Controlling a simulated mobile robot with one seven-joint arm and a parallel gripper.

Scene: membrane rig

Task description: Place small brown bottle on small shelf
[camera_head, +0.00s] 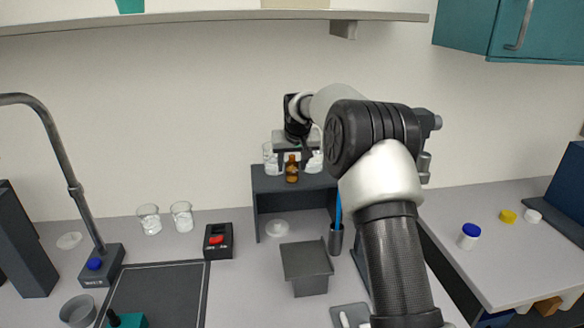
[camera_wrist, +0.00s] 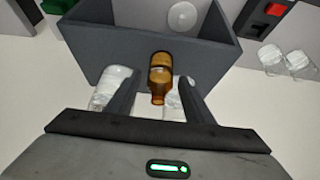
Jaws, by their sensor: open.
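The small brown bottle (camera_head: 291,172) stands upright on top of the small dark grey shelf (camera_head: 262,185), near its front edge. In the wrist view the bottle (camera_wrist: 160,80) shows between the two fingers, with a gap on each side. My gripper (camera_head: 292,157) is open just behind and above the bottle in the head view. In the wrist view my gripper (camera_wrist: 160,95) has its fingers apart, and nothing is held. The small shelf (camera_wrist: 90,40) also fills the upper middle of the wrist view.
Clear glassware stands on the shelf on both sides of the bottle, including a beaker (camera_head: 270,160) at left. A white dish (camera_head: 277,229) lies under the shelf. Two beakers (camera_head: 181,217) and a box with a red button (camera_head: 218,240) stand at left on the bench.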

